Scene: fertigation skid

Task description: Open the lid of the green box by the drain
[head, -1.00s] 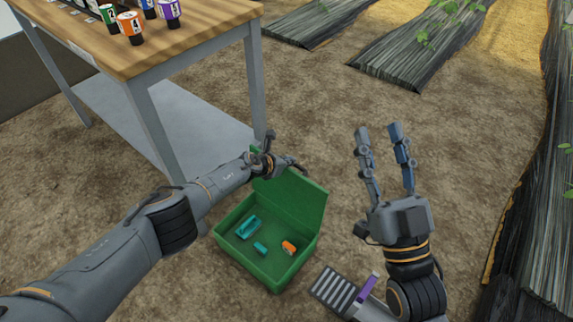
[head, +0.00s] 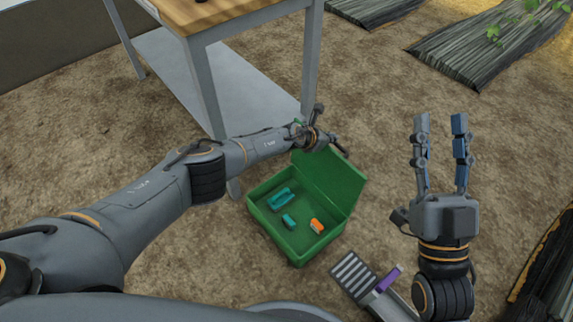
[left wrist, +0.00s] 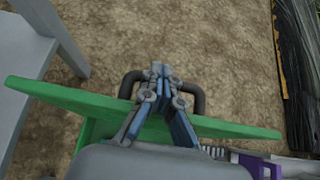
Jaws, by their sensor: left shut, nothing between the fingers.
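The green box (head: 290,246) sits on the soil with its lid (head: 335,182) standing up, tilted back, so its inside shows. Inside lie two teal pieces (head: 280,199) and an orange piece (head: 316,226). My left gripper (head: 333,142) is at the top edge of the lid. In the left wrist view its fingers (left wrist: 158,72) are together and empty, beside the dark handle (left wrist: 197,98) on the green lid (left wrist: 62,98); I cannot tell if they touch it. My right gripper (head: 440,122) is open and empty, raised to the right of the box.
A wooden-topped table (head: 235,10) with grey legs and a lower shelf (head: 225,85) stands behind and left of the box. A grey drain grate (head: 352,275) and a purple piece (head: 389,278) lie at the box's front right. Bare soil is free behind the lid.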

